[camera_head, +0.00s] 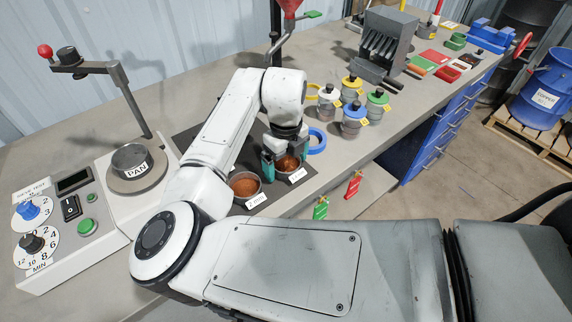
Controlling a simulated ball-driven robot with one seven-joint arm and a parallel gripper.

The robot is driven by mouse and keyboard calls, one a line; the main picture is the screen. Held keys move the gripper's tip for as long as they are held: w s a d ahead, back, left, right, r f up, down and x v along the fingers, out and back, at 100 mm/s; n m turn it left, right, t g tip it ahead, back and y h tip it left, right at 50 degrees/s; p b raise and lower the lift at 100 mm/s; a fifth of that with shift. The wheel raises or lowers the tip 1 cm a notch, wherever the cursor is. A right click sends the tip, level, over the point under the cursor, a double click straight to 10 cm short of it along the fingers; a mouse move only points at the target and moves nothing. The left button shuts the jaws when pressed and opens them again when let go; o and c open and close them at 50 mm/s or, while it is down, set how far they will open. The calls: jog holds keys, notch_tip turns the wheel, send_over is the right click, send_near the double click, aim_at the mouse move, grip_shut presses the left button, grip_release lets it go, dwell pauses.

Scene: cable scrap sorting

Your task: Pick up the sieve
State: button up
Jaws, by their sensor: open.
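The left sieve (245,186) holds brown-orange granules. The right sieve (288,164) also holds brown-orange granules and is partly covered by my gripper (285,156). My gripper points down with its teal fingers apart, one at the left side of the right sieve and one near its far right side. I cannot tell whether the fingers touch the rim.
A tester with knobs and a round pan (131,160) stands at the left. A blue ring (316,141) lies right of my gripper. Several lidded jars (354,119) stand further right.

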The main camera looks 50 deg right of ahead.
jog(key=shift+f, duration=0.15)
jog(key=c, duration=1)
